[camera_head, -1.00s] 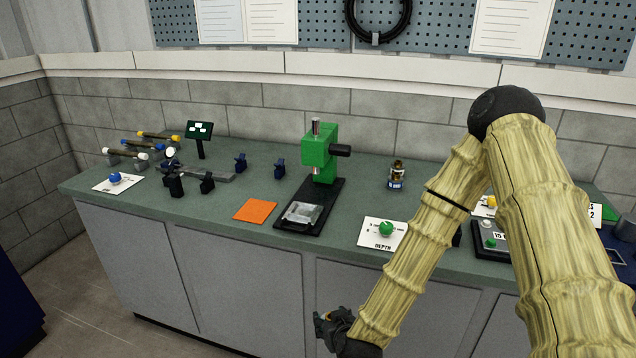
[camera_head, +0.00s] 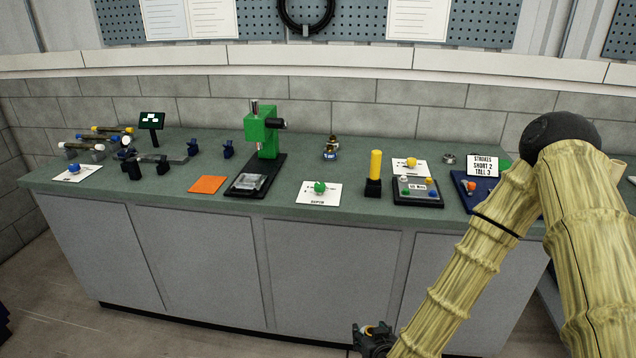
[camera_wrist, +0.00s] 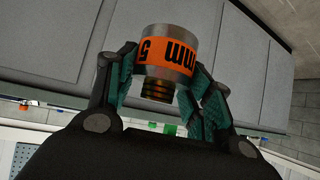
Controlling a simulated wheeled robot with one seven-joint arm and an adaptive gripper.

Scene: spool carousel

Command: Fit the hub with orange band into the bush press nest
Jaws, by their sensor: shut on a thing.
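The hub with orange band (camera_wrist: 166,62) is a grey metal cylinder with black lettering on its band and a brass-coloured stepped end. In the wrist view my gripper (camera_wrist: 162,80) is shut on it, with teal finger pads on both sides. In the head view my gripper (camera_head: 375,338) is low at the bottom edge, in front of the bench; the hub is barely visible there. The green bush press (camera_head: 262,135) stands on the bench, up and left of my gripper. Its nest (camera_head: 249,183) lies on the black base; its inside is too small to make out.
An orange mat (camera_head: 208,184) lies left of the press. A card with a green knob (camera_head: 319,188), a yellow post (camera_head: 375,165) and a button box (camera_head: 418,191) stand to the right. The bench front (camera_head: 315,270) is between my gripper and the bench top (camera_head: 200,205).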

